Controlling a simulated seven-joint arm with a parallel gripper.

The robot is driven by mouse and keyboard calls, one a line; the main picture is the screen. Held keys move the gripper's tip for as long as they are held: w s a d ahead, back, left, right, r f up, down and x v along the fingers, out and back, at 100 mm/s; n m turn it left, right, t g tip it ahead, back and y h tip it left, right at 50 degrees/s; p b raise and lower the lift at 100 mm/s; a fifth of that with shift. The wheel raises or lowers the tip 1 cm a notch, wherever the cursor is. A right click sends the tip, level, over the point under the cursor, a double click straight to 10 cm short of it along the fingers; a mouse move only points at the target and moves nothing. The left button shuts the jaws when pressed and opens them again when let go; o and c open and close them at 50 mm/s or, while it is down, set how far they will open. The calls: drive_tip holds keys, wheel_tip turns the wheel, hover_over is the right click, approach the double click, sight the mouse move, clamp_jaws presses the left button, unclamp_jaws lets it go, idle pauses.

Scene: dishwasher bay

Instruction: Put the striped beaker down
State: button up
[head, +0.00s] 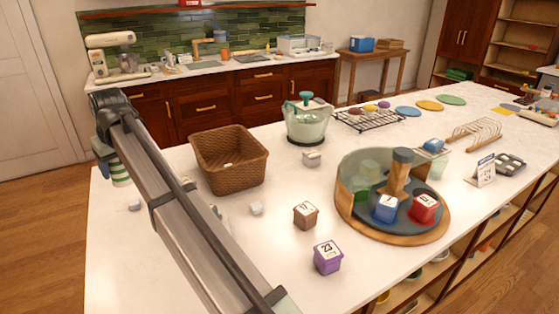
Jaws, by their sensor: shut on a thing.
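The striped beaker (120,175), banded green and white, shows at the left of the head view below the end of my arm. My gripper (113,158) is shut on it, and my arm hides part of the grip. The beaker appears near the far left corner of the white counter (270,205). I cannot tell how high it is above the surface.
A wicker basket (229,170) stands to the right of the beaker. Small blocks, including a brown one (305,215) and a purple one (328,257), lie nearer. A round wooden turntable (436,230) holds cubes. A small pale cube (134,205) lies near the left edge.

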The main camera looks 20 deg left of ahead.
drive_tip(key=w+d+m+t+h, duration=0.1)
drive_tip(key=w+d+m, duration=0.3)
drive_tip(key=w+d, duration=1)
drive_tip(key=w+d+m+t+h, duration=0.1)
drive_tip(key=w+d+m, duration=0.3)
drive_tip(key=w+d, duration=1)
drive_tip(key=w+d+m+t+h, duration=0.1)
drive_tip(key=w+d+m, duration=0.3)
drive_tip(key=w+d, duration=0.85)
drive_tip(key=w+d+m+h, duration=0.2)
drive_tip(key=w+d+m, duration=0.2)
drive_tip(key=w+d, duration=0.9)
drive_tip(key=shift+s+d+f, duration=0.5)
drive_tip(key=shift+d+f, duration=0.15)
drive_tip(key=shift+f, duration=1.85)
drive_tip(key=shift+s+d+f, duration=0.55)
drive_tip(key=shift+d+f, duration=0.1)
drive_tip(key=shift+f, duration=1.85)
drive_tip(key=shift+s+d+f, duration=0.5)
drive_tip(key=shift+d+f, duration=0.15)
drive_tip(key=shift+f, duration=1.85)
drive_tip(key=shift+f, duration=0.1)
drive_tip(key=o, duration=1)
drive_tip(key=shift+o, duration=0.2)
